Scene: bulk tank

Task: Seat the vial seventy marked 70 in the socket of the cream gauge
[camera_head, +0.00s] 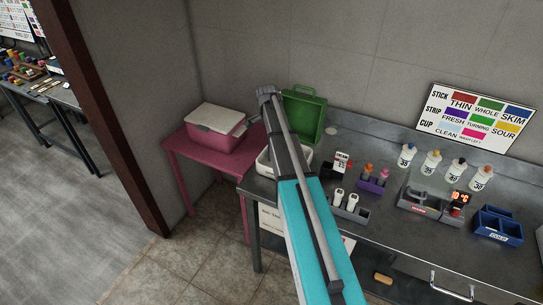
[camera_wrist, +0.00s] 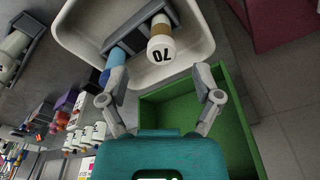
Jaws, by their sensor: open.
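The white vial marked 70 (camera_wrist: 162,45), with a brown band, sits in a dark holder (camera_wrist: 124,45) inside a white tray (camera_wrist: 85,45) in the wrist view. A blue-banded vial (camera_wrist: 113,65) is beside it. My gripper (camera_wrist: 158,88) is open and empty, its fingers apart on either side below the vial's marked end, not visibly touching it. In the head view my arm hides most of the white tray (camera_head: 264,168) and the vial.
A green open case (camera_head: 303,112) stands behind the tray; its green wall (camera_wrist: 240,120) is close to my gripper. A pink table with a cooler (camera_head: 216,131) is at left. Bottles, a purple rack (camera_head: 373,184) and a blue bin (camera_head: 497,225) occupy the bench to the right.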

